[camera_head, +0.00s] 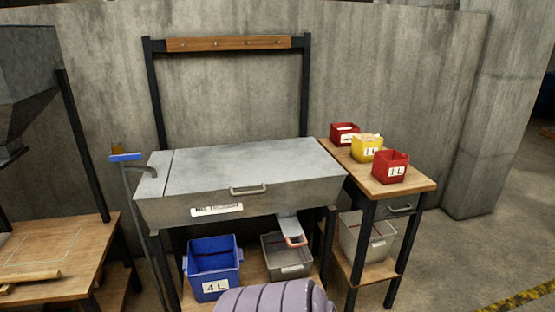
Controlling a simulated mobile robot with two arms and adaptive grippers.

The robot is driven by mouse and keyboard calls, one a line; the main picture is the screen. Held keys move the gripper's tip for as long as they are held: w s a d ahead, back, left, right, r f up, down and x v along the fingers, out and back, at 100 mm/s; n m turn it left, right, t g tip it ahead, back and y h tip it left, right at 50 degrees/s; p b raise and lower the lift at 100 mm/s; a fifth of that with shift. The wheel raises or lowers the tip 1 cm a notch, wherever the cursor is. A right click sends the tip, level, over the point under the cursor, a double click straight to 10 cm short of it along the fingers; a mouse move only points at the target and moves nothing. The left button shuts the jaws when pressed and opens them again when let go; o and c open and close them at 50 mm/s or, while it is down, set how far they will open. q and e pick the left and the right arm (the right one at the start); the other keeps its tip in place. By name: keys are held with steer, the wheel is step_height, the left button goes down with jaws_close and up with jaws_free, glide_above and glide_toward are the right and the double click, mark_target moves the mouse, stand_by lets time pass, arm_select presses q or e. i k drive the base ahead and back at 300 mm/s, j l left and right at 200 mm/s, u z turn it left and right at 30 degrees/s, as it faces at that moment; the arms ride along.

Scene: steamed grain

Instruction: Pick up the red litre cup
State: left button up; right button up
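A red cup (390,168) with a white label reading "1 L" stands upright at the front right of the wooden side table (421,187). A second red cup (344,134) stands at the back left of that table; its label is too small to read surely. A yellow cup (367,149) with a white label stands between them. Neither of my grippers shows in the head view. No gripper is seen touching any cup.
A grey metal bin (255,163) with a handled lid stands left of the side table. A blue "4 L" bucket (212,268) and a grey tub (287,262) sit below it. Another grey tub (367,240) is on the table's lower shelf. Floor is clear at right.

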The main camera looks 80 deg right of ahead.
mark_target(390, 168)
steer(key=z, duration=3.55)
steer(key=i+j, duration=0.2)
steer(key=j+u, duration=0.05)
steer(key=j, duration=0.05)
